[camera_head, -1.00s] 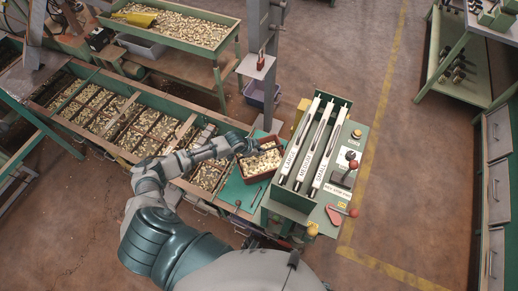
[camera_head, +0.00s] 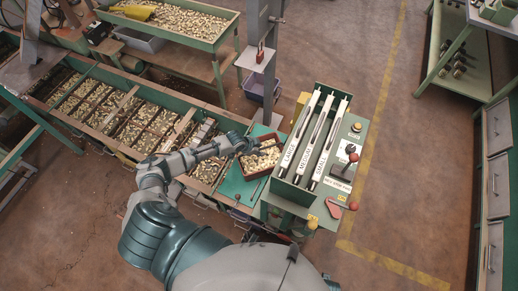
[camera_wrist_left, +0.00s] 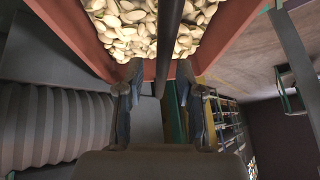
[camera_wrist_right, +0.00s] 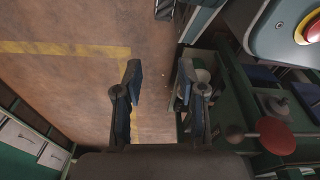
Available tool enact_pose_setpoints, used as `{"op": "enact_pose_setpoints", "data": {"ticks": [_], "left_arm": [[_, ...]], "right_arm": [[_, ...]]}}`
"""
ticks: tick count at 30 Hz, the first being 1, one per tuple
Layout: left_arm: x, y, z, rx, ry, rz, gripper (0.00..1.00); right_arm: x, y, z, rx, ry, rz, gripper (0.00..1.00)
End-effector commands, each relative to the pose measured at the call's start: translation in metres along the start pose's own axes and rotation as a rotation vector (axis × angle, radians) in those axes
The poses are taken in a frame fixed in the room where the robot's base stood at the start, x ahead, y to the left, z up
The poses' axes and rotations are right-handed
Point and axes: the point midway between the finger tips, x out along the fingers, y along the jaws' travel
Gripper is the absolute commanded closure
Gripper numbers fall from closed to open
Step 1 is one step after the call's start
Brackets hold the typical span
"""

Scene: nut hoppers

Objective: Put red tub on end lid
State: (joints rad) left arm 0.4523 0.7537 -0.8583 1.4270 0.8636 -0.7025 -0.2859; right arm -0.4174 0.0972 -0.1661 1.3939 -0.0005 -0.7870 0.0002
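The red tub (camera_head: 245,168), filled with pale nuts, is at the right end of the hopper row, over or on the teal end lid (camera_head: 233,186). I cannot tell from above whether it rests fully on the lid. My left gripper (camera_head: 246,146) is at the tub's left side. In the left wrist view the tub's red wall (camera_wrist_left: 88,48) is just beyond the fingertips (camera_wrist_left: 160,72), which are apart. A dark bar (camera_wrist_left: 168,40) passes between them across the nuts. My right gripper (camera_wrist_right: 160,75) is open and empty over the floor, outside the head view.
Hoppers of nuts (camera_head: 135,120) run to the left. A green machine with three labelled white bars (camera_head: 312,140) and red-knobbed levers (camera_head: 352,206) stands right of the tub. A grey post (camera_head: 262,40) with a small shelf rises behind. Open floor (camera_head: 415,180) lies farther right.

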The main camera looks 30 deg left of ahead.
Motion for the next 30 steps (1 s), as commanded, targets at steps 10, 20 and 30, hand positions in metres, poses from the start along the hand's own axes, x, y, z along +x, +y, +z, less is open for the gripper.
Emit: {"op": "enact_pose_setpoints", "data": {"ticks": [10,20,30], "left_arm": [[-0.052,-0.002,-0.001,0.003,0.001,-0.003,0.64],[-0.111,-0.001,0.000,0.001,0.000,-0.001,0.64],[-0.120,0.000,-0.001,0.000,-0.001,-0.001,0.64]], "right_arm": [[0.015,-0.002,0.025,-0.005,-0.011,-0.002,0.60],[0.028,-0.002,0.055,-0.009,-0.024,-0.003,0.60],[0.031,-0.002,0.060,-0.010,-0.026,-0.003,0.60]]}}
